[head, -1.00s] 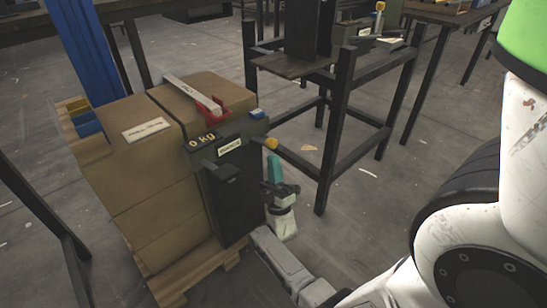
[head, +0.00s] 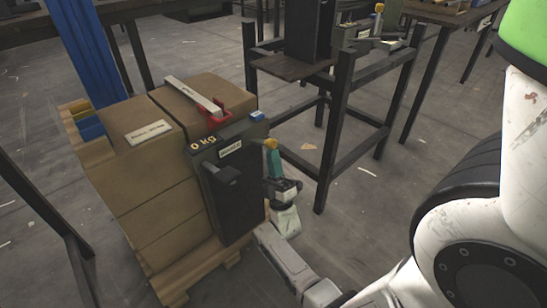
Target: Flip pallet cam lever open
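A pallet (head: 185,279) carries stacked brown boxes (head: 150,185). A pale flat bar lever (head: 190,93) lies across the top boxes, its near end in a red bracket (head: 222,118). A dark unit (head: 233,190) marked "0 kg" stands upright against the near side of the boxes. A yellow knob (head: 271,144) shows at its right side. I cannot tell for certain which of these is the cam lever. My gripper (head: 273,158), with teal fingers, is right of the dark unit, its tips just below or at the knob. Contact and finger gap cannot be made out.
A dark metal stand (head: 345,120) is behind and to the right of my gripper. A blue post (head: 84,55) rises behind the boxes. A small blue block (head: 257,116) sits on the unit's top corner. Grey floor (head: 345,225) is free to the right.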

